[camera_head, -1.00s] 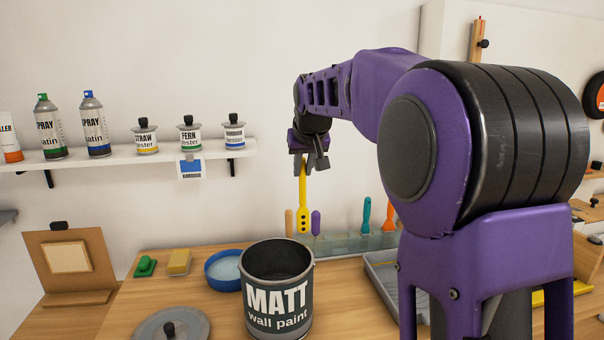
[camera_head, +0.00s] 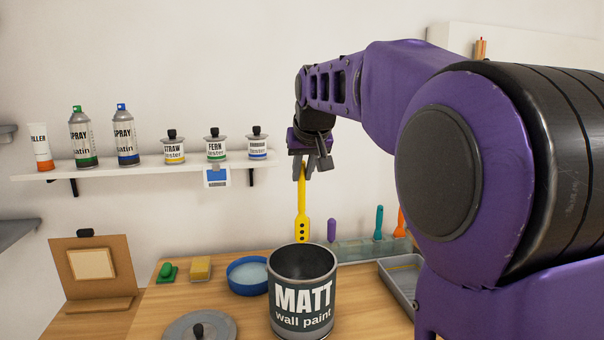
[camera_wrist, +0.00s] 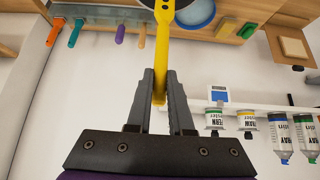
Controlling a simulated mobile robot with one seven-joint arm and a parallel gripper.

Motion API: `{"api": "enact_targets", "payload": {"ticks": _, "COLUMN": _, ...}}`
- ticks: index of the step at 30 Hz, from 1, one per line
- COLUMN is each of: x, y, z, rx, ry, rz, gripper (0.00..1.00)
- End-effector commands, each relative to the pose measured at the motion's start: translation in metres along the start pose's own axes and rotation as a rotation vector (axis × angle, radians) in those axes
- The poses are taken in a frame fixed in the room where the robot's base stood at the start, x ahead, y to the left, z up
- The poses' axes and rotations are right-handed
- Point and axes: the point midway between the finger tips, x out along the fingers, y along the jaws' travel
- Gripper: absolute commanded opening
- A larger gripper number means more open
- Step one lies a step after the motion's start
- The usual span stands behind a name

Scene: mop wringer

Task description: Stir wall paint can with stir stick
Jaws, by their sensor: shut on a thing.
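The wall paint can (camera_head: 303,298), dark with a "MATT wall paint" label, stands upright and open on the bench in the head view. Only its dark inside wall shows, not the paint level. Its rim shows at the top of the wrist view (camera_wrist: 178,4). The yellow stir stick (camera_head: 302,212) hangs upright with its broad, holed end down, at or just behind the can's far rim. My gripper (camera_head: 311,166) is shut on the stick's upper end. In the wrist view the stick (camera_wrist: 162,50) runs up from between the fingers (camera_wrist: 160,100).
A round grey lid (camera_head: 200,328) lies left of the can. A blue bowl (camera_head: 248,276) stands just behind left. A tool rack (camera_head: 365,249) is behind, with a grey tray (camera_head: 402,283) at right. A shelf (camera_head: 110,172) with cans and testers is on the wall.

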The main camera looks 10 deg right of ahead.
Motion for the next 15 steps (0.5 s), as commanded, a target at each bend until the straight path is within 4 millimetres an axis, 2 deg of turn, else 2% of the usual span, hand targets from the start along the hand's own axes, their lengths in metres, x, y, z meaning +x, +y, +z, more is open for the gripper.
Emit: {"api": "enact_targets", "payload": {"ticks": 15, "x": 0.041, "y": 0.000, "z": 0.033, "rx": 0.000, "ry": -0.002, "rz": 0.000, "gripper": 0.00}}
